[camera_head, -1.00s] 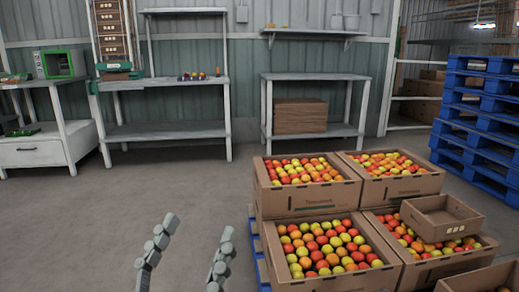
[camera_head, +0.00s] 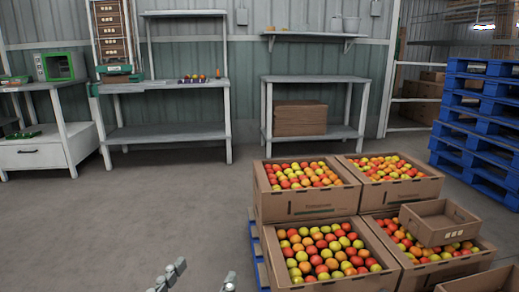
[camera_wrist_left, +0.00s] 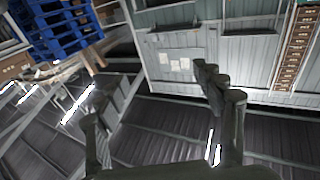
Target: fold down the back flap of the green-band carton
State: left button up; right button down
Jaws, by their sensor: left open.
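A brown carton (camera_head: 275,208) filled with red, orange and yellow tomatoes stands at the back left of the pallet group in the head view. A thin dark green strip shows low on its front. I cannot be sure that it is the green-band carton, and I make out no raised back flap on it. My left gripper (camera_head: 204,272) is at the bottom edge of the head view, left of the cartons and apart from them, mostly cut off. In the left wrist view the gripper (camera_wrist_left: 152,85) is open, with nothing between its fingers. My right gripper is not in view.
More tomato cartons stand beside and in front, one with a small empty box (camera_head: 424,230) on top. Blue pallets (camera_head: 470,130) are stacked at the right. Workbenches (camera_head: 170,85) line the back wall. The floor (camera_head: 130,215) left of the cartons is clear.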

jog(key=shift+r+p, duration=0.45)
pick_arm(q)
jog(key=a+f+g+y, duration=0.3)
jog(key=a+f+g, duration=0.1)
jog(key=f, duration=0.4)
jog(key=shift+s+a+f+p, duration=0.3)
jog(key=shift+a+f+p, duration=0.05)
jog(key=shift+p, duration=0.1)
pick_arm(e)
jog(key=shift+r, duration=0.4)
